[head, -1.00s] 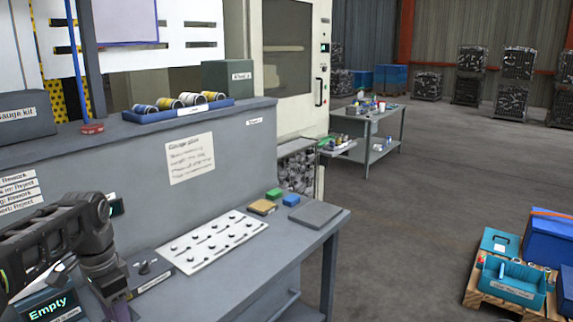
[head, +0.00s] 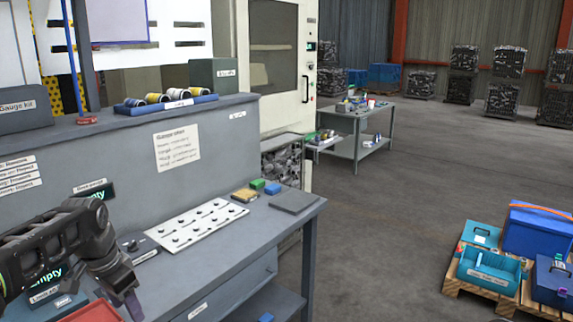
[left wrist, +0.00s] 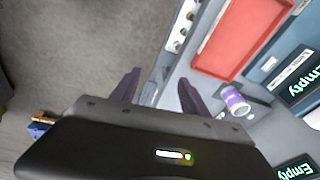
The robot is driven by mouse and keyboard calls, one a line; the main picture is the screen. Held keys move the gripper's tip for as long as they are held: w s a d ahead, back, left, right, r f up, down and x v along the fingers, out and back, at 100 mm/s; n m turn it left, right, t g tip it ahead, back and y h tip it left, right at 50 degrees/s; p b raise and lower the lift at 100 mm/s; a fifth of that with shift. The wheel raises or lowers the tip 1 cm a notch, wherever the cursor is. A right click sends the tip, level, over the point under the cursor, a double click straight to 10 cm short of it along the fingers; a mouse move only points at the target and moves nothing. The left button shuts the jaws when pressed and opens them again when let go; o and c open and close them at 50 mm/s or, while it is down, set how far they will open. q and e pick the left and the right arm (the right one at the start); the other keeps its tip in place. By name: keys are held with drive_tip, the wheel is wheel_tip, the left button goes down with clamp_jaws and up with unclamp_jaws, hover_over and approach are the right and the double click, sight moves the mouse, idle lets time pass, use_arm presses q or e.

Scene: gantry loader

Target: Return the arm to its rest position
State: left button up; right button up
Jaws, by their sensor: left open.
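My left arm comes in from the left edge of the head view, over the near left end of the grey bench (head: 240,228). My left gripper (head: 132,300) points down there, with little of its fingers showing. In the left wrist view the two dark purple fingers of the gripper (left wrist: 157,92) stand well apart with nothing between them. A small purple and white cylinder (left wrist: 235,101) lies beyond the right finger, apart from it. My right gripper is in neither view.
A red tray (left wrist: 232,42) lies near the gripper, its edge also showing low in the head view (head: 92,312). A white pegged plate (head: 197,226) and small blocks (head: 257,184) lie on the bench. Crates on pallets (head: 488,270) stand at right. The floor between is clear.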

use_arm(q)
drive_tip(key=w+d+f+n+t+h, duration=0.1)
drive_tip(key=w+d+f+n+t, duration=0.1)
drive_tip(key=w+d+f, duration=0.4)
drive_tip(key=s+d+f+n+t+h, duration=0.1)
drive_tip(key=s+d+f, duration=0.1)
drive_tip(key=d+f, duration=0.45)
drive_tip(key=s+d+f+n+h, duration=0.1)
drive_tip(key=d+f+n, duration=0.15)
drive_tip(key=f, duration=0.75)
drive_tip(key=s+d+f+g, duration=0.1)
drive_tip(key=s+d+f, duration=0.3)
drive_tip(key=s, duration=0.5)
drive_tip(key=s+d+f+n+g, duration=0.1)
drive_tip(key=s+d+f+g, duration=0.1)
drive_tip(key=s+d+f, duration=0.3)
drive_tip(key=s+d+f+g+h, duration=0.1)
drive_tip(key=s+d+f, duration=0.4)
drive_tip(key=s+f, duration=0.4)
drive_tip(key=s, duration=0.5)
drive_tip(key=shift+s+d+n+g, duration=0.25)
drive_tip(key=shift+s+n+g, duration=0.05)
drive_tip(key=shift+n, duration=0.05)
